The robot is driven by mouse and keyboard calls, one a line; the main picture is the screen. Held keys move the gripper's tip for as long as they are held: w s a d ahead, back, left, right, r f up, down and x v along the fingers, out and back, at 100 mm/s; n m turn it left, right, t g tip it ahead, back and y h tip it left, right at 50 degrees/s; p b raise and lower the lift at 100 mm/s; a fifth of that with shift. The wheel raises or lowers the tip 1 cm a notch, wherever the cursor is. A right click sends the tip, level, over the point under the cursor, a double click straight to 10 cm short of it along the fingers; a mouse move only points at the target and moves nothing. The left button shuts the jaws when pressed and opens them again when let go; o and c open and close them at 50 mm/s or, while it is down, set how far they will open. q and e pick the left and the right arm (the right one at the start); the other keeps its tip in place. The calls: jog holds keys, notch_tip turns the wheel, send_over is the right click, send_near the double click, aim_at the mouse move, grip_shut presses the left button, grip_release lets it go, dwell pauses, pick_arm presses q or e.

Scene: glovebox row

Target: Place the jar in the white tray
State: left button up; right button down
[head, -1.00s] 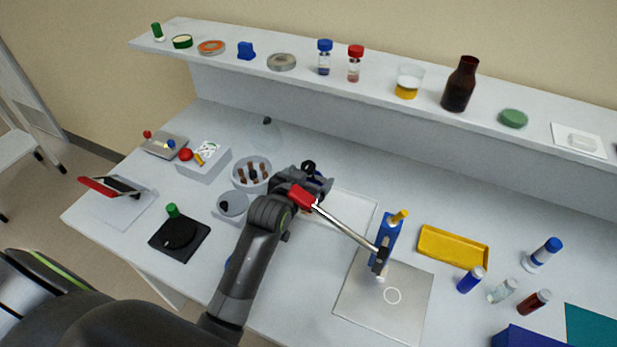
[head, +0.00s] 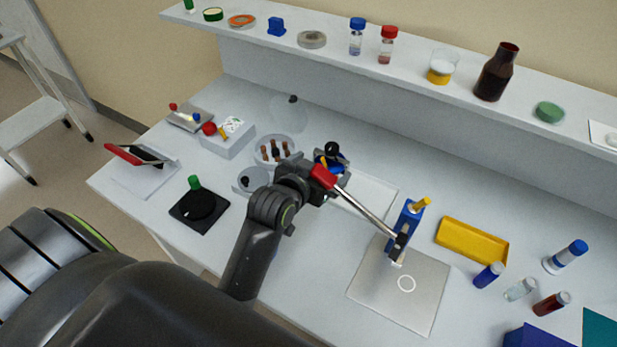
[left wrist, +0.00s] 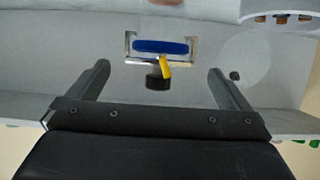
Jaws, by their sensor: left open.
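Several small capped jars lie or stand at the right of the bench: a white one with a blue cap (head: 565,257), a blue one (head: 488,275), a clear one (head: 520,290) and a brown one (head: 552,303). I cannot tell which is the task's jar. A flat white tray (head: 376,194) lies behind my left arm, partly hidden. My left gripper (left wrist: 158,70) is open and empty. It points down above a blue holder (left wrist: 160,46) with a yellow lever and black knob, which also shows in the head view. The right gripper is not in view.
A red-handled metal rod (head: 365,208) slants from near my left wrist to a blue stand (head: 408,218) on a grey plate (head: 400,300). A yellow tray (head: 472,241) lies beside it. A vial rack (head: 262,140) is left of the gripper. A shelf (head: 340,75) runs along the back.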

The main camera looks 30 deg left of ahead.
pick_arm(q)
jog(key=v, duration=0.5)
jog(key=shift+s+r, duration=0.15)
jog(key=shift+s, duration=0.2)
jog(key=shift+s, duration=0.1)
